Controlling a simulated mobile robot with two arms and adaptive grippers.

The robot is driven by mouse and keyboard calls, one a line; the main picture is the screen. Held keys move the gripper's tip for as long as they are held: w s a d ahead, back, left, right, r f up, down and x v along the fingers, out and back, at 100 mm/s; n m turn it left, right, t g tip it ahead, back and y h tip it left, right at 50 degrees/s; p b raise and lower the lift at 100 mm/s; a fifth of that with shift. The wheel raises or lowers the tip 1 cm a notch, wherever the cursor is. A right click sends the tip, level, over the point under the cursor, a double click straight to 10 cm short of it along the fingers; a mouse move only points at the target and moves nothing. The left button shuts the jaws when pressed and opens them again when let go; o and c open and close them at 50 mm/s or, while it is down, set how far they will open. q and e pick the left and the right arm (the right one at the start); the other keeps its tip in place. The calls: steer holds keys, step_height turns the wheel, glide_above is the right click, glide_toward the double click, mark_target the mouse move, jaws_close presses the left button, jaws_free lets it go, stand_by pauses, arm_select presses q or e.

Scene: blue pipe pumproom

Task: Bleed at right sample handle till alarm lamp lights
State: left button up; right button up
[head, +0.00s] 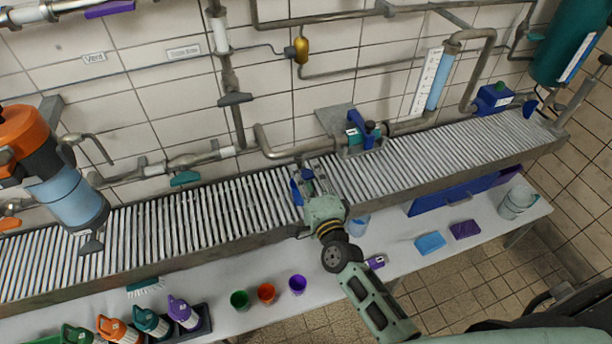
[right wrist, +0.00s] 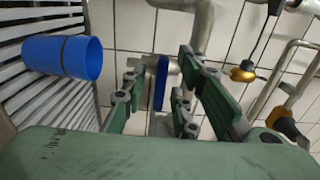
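My right gripper (head: 308,178) is over the roller rack in the head view, close to the wall pipe. In the right wrist view its green fingers (right wrist: 170,95) are spread apart. A flat blue handle (right wrist: 161,82) on a pale pipe stub shows between them, with no clear contact. In the head view the gripper largely covers this handle. A blue cup (right wrist: 62,57) stands on the rack slats beside the fingers in the right wrist view. A blue box with a green dome (head: 495,98) sits at the right; I cannot tell whether it is the alarm lamp. My left gripper is not in view.
A blue lever valve (head: 358,128) is on the pipe right of the gripper. A brass fitting (head: 302,48) hangs above. The rack (head: 200,215) is bare on the left.

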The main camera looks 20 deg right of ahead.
steer(key=c, duration=0.6)
jaws_close()
steer(key=shift+n, duration=0.3)
steer(key=n+p, duration=0.1)
steer(key=n, duration=0.1)
steer(key=shift+n, duration=0.4)
steer(key=n+p, duration=0.1)
steer(key=n, duration=0.2)
steer(key=shift+n, duration=0.4)
steer(key=n+p, duration=0.1)
steer(key=n, duration=0.2)
steer(key=shift+n+p, duration=0.5)
steer(key=shift+n, duration=1.5)
steer(key=shift+f, duration=0.1)
